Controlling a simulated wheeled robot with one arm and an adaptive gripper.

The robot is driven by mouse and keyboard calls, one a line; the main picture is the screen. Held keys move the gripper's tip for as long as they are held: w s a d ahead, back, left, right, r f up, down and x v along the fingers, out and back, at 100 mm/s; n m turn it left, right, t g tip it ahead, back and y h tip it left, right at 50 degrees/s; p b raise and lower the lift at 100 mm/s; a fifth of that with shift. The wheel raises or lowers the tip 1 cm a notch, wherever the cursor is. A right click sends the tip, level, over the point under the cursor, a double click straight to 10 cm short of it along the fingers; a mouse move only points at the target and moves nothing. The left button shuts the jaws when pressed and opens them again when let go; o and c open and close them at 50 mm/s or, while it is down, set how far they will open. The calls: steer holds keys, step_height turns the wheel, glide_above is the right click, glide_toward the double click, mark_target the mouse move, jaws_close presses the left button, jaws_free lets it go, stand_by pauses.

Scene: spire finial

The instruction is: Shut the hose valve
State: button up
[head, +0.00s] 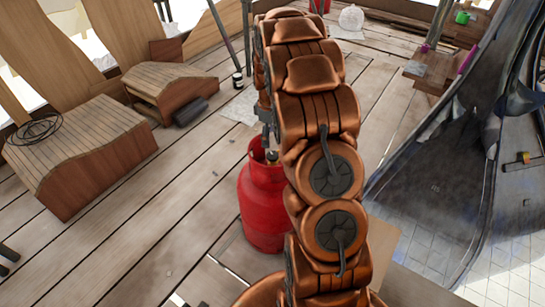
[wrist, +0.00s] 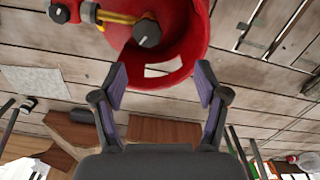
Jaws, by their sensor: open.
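A red gas cylinder (head: 262,205) stands on the plank floor in the head view, partly hidden behind my copper arm. Its red collar (wrist: 185,68) fills the top of the wrist view. Inside the collar is a brass fitting (wrist: 112,17) with a round dark knob (wrist: 147,33). A red part with a smaller dark knob (wrist: 60,13) sits at the fitting's left end. I cannot tell which knob is the hose valve. My gripper (wrist: 161,76) is open and empty, its fingertips below the dark knob in the picture and apart from it. My arm mostly hides it in the head view.
Wooden benches (head: 85,150) stand at the left. A dark lidded can (head: 237,80) is on the floor behind. A large dark curved sheet (head: 440,160) and pale tiles (head: 415,235) lie at the right.

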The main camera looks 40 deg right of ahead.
mark_target(273, 155)
steer(key=shift+w+d+f, duration=0.2)
steer(key=shift+d+f, duration=0.2)
steer(key=shift+f, duration=0.1)
steer(key=shift+w+d+f, duration=0.2)
steer(key=shift+d+f, duration=0.15)
steer(key=shift+f, duration=0.15)
steer(key=shift+w+d+f, duration=0.1)
steer(key=shift+d+f, duration=0.05)
steer(key=shift+f, duration=0.2)
step_height(273, 155, down, 8)
steer(key=shift+r+b, duration=0.2)
steer(key=shift+b, duration=0.15)
steer(key=c, duration=1.2)
